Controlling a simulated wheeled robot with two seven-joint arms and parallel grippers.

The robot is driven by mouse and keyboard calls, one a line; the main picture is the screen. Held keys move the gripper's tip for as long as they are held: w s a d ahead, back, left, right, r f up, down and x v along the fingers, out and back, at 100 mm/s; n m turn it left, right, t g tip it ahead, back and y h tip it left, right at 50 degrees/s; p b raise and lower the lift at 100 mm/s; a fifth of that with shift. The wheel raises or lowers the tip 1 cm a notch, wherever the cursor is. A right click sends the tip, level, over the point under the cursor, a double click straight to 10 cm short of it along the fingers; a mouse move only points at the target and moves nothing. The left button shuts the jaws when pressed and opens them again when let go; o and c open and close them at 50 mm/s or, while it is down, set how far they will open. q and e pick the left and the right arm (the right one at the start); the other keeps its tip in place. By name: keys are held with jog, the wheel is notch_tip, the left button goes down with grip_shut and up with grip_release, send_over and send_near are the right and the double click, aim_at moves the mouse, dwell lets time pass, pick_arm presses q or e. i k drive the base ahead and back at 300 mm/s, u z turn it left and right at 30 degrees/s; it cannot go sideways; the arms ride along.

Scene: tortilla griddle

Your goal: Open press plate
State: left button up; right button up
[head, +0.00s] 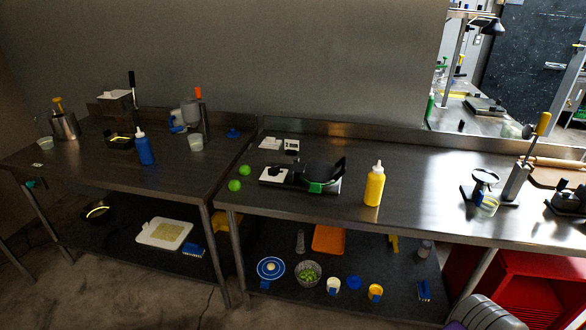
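A black press-like appliance (322,171) with a round top and a green part at its front sits on the middle counter. I cannot tell for certain whether this is the press the task names, or whether its plate is raised or closed. A second device (486,178), with a small round plate on a stand, sits farther right beside a steel post with a yellow handle (541,124). Neither of my grippers shows in the head view.
A yellow bottle (374,187) stands right of the black appliance. Two green balls (234,185) lie left of it. The left counter (90,165) holds a blue bottle (144,148). Bowls and cups stand on the lower shelf. A red crate (525,285) is at lower right.

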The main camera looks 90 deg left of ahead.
aim_at(320, 171)
jog(key=u, duration=3.45)
jog(key=i, duration=1)
jog(key=u, duration=0.15)
